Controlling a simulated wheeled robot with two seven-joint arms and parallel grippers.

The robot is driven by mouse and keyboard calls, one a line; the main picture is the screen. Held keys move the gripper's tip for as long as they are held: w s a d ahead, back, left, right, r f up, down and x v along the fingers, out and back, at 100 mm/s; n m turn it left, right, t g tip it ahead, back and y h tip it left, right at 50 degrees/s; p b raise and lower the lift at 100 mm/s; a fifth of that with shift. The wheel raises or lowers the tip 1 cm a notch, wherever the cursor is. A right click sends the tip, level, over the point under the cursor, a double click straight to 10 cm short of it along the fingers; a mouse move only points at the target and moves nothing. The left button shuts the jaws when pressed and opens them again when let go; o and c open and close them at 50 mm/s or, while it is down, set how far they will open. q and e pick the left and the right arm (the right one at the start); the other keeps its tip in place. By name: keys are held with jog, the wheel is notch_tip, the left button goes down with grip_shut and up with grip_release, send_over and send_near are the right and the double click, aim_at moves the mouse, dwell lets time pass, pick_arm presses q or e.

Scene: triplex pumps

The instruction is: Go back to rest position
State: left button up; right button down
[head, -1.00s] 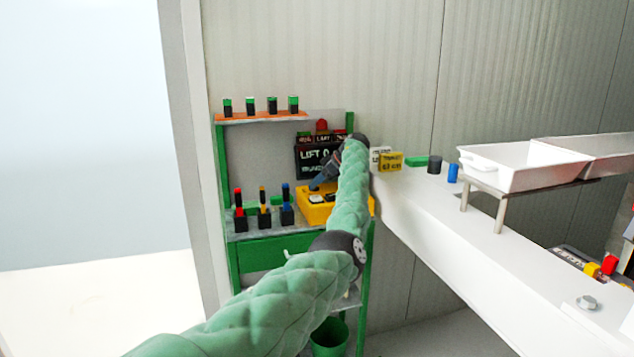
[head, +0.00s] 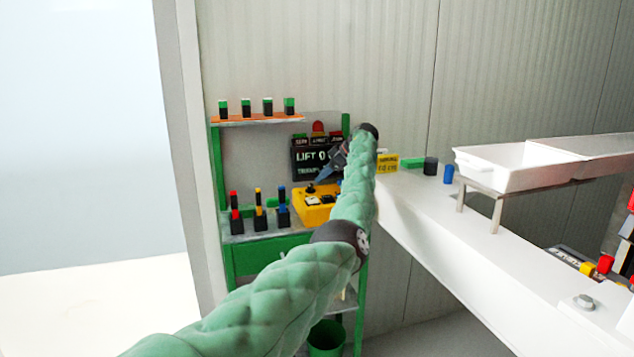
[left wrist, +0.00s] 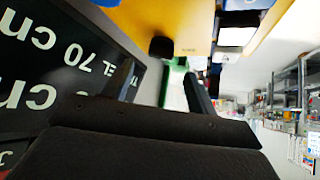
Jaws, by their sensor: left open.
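My left arm reaches from the lower left toward the green workstation. My left gripper (head: 318,180) is open and empty, close above the yellow control box (head: 318,213) and in front of the black display board (head: 308,168). In the left wrist view the two dark fingers (left wrist: 160,85) stand apart with nothing visible between them. The yellow box (left wrist: 180,18) and the board's white lettering (left wrist: 38,60) show close by there. In the head view my forearm hides part of the board and box. My right gripper is not in view.
The green stand (head: 265,262) holds red, yellow and blue-topped pieces (head: 258,208) and an orange upper shelf (head: 262,119) with several green-topped blocks. To the right, a white beam (head: 450,235) carries small items and a white tray (head: 490,165). A green bin (head: 327,338) stands below.

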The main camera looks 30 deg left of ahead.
pick_arm(q)
jog(key=shift+v, duration=1.2)
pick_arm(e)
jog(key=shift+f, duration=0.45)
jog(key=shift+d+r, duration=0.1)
